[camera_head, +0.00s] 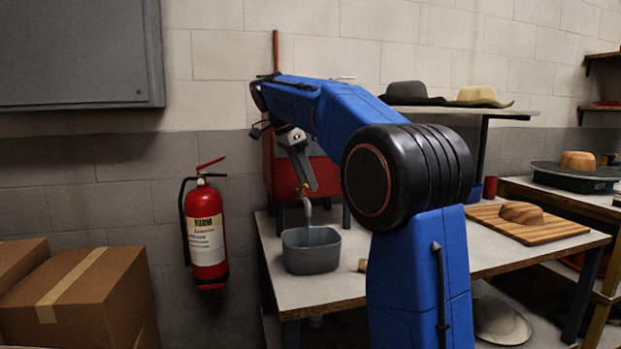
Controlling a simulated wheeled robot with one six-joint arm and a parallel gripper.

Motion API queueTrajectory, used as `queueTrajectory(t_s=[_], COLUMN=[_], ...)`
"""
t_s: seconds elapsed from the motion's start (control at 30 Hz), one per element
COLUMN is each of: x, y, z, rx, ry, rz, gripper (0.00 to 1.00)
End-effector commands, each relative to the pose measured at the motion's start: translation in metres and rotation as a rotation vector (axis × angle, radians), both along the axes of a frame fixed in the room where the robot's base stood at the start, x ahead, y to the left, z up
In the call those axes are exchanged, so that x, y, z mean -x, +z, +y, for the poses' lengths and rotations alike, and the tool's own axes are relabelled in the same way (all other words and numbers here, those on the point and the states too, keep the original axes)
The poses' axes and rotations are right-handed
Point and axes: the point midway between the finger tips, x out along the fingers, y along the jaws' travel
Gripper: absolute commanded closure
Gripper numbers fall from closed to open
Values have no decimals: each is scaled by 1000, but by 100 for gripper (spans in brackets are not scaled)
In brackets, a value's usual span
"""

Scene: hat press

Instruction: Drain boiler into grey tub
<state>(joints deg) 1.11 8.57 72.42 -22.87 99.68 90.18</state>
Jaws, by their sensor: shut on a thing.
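The boiler (282,178) is a red box standing on the workbench against the wall, largely hidden behind my blue arm. A drain spout (308,208) comes out low on its front and bends down over the grey tub (311,259). A thin bluish stream (309,235) shows between the spout and the tub. The tub stands on the bench near its left edge. My gripper (305,187) points down at the front of the boiler, just above the spout. It is shut on the drain valve's small handle, which its fingers mostly hide.
A red fire extinguisher (206,235) hangs on the wall left of the bench. Cardboard boxes (85,295) stand at the lower left. A wooden board (527,225) with a brown hat form lies at the right of the bench. Hats (478,97) sit on a shelf behind.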

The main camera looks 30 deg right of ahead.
Motion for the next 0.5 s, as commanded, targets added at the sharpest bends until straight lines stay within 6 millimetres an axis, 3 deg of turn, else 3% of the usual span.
queueTrajectory(t_s=[0.5], x=[-2], y=[-5], z=[8], rx=[-3], ry=[-144], rz=[13], gripper=[92])
